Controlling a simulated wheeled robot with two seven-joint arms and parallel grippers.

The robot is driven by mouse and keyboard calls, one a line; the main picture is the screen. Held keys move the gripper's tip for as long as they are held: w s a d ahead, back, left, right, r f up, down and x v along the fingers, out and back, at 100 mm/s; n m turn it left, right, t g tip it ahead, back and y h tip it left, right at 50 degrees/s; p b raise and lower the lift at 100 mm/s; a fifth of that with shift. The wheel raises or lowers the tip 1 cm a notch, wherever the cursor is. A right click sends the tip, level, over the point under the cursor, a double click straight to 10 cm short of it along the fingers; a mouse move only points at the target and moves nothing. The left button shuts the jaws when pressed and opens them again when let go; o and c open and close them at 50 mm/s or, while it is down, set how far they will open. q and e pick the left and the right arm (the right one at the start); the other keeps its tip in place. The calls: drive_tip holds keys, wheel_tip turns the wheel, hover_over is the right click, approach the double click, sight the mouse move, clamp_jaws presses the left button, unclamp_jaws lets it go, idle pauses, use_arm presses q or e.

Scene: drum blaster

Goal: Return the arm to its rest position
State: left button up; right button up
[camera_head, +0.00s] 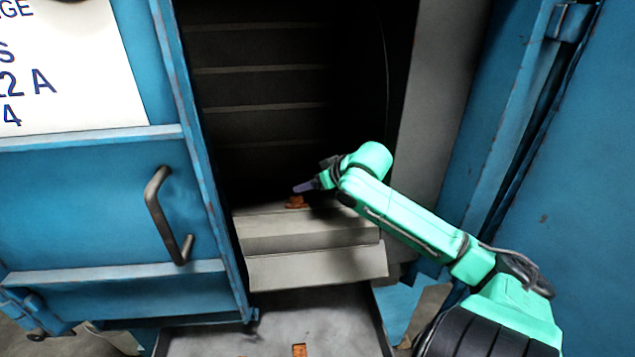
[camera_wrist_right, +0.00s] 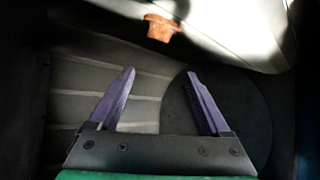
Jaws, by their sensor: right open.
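My right arm (camera_head: 400,210) reaches from the lower right into the opening of the blue machine. Its gripper (camera_head: 301,187) is just inside, above the grey ledge (camera_head: 300,235). In the right wrist view the two purple fingers of the gripper (camera_wrist_right: 160,74) are spread apart with nothing between them. A small orange-brown part (camera_head: 297,203) sits on the ledge just below the fingertips in the head view. It also shows in the right wrist view (camera_wrist_right: 160,28), beyond the fingertips and apart from them. My left gripper is not in view.
The blue door (camera_head: 100,210) with a dark handle (camera_head: 160,215) stands left of the opening. A blue panel (camera_head: 570,180) is on the right. The dark ribbed chamber (camera_head: 265,85) lies behind the gripper. A grey tray (camera_head: 230,340) below holds orange-brown pieces (camera_head: 299,350).

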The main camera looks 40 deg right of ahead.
drive_tip(key=v, duration=0.2)
drive_tip(key=shift+s+r, duration=0.2)
drive_tip(key=shift+s, duration=0.05)
drive_tip(key=shift+r, duration=0.15)
